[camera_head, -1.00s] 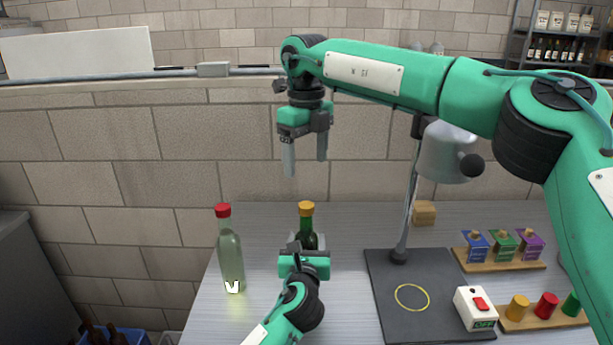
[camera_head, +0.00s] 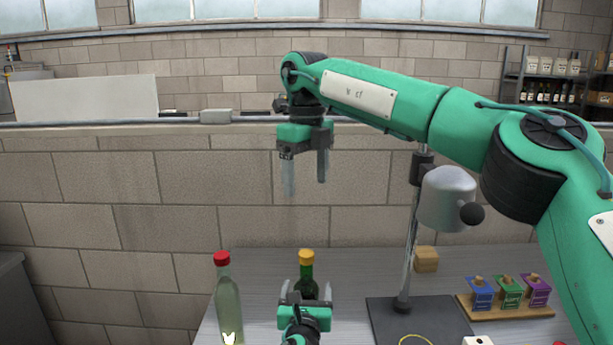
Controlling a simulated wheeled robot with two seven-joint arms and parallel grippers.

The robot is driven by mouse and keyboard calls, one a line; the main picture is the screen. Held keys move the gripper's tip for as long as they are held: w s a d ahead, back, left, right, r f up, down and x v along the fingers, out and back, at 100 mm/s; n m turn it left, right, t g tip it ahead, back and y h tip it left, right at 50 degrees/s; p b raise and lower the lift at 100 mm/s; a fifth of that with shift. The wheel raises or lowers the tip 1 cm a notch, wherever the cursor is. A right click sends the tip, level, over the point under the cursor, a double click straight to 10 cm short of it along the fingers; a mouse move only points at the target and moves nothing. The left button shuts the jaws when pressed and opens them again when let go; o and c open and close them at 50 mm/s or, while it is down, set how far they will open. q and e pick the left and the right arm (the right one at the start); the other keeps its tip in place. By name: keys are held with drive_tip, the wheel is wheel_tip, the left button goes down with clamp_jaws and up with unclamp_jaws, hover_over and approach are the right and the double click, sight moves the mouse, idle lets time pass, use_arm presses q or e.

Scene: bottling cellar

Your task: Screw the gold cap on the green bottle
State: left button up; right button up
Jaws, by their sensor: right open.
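The green bottle (camera_head: 306,283) stands upright on the bench, with the gold cap (camera_head: 306,257) sitting on top of its neck. Whether the cap is tight cannot be told. My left gripper (camera_head: 306,291) is low at the bottle, with its fingers apart on either side and a gap showing at each side. The gripper hides the bottle's lower part. My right gripper (camera_head: 306,185) is open and empty, pointing down well above the gold cap.
A clear bottle with a red cap (camera_head: 222,258) stands to the left.

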use_arm(q)
drive_tip(key=s, duration=1.3)
drive_tip(key=shift+s+a, duration=0.4)
drive_tip(key=shift+a, duration=0.05)
drive_tip(key=shift+f, duration=0.1)
